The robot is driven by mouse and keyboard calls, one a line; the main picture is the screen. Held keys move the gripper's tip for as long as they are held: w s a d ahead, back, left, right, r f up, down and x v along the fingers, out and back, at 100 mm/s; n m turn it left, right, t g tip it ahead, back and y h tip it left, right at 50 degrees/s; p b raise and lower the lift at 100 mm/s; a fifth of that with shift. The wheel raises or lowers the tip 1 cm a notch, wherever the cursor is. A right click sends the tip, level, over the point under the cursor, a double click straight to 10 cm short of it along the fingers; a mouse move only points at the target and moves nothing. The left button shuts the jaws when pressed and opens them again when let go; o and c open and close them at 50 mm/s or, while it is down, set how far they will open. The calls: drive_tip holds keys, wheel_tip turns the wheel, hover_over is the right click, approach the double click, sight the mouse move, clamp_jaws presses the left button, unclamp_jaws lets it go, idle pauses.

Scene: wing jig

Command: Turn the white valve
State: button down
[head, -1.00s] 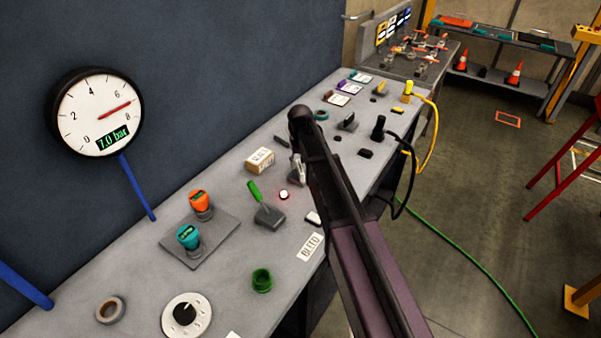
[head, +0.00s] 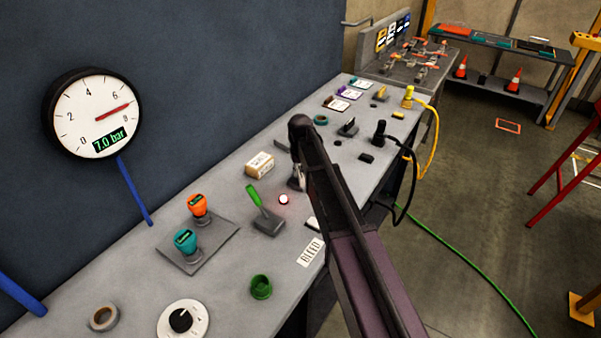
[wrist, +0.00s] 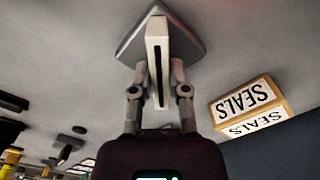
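The white valve shows in the wrist view as a white bar handle (wrist: 158,50) with a dark slot, on a grey base plate (wrist: 128,48). My gripper (wrist: 159,72) has one finger on each side of the handle, with the tips drawn in close against it. It looks shut on the handle, though the contact itself is hard to see. In the head view my dark arm reaches over the bench, and only a small pale part shows beside it; the valve is mostly hidden there.
A SEALS box (wrist: 250,105) is close to my gripper on the right in the wrist view. In the head view a green lever (head: 262,210), orange knob (head: 198,207) and teal knob (head: 186,243) stand on the bench. A wall gauge (head: 97,112) reads 7.0 bar.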

drive_tip(key=shift+n, duration=0.5)
drive_tip(key=n, duration=0.3)
drive_tip(key=shift+n, duration=0.3)
drive_tip(key=shift+s+n, duration=0.1)
drive_tip(key=shift+n, duration=2.2)
drive_tip(key=c, duration=0.6)
unclamp_jaws()
drive_tip(key=shift+m, duration=0.3)
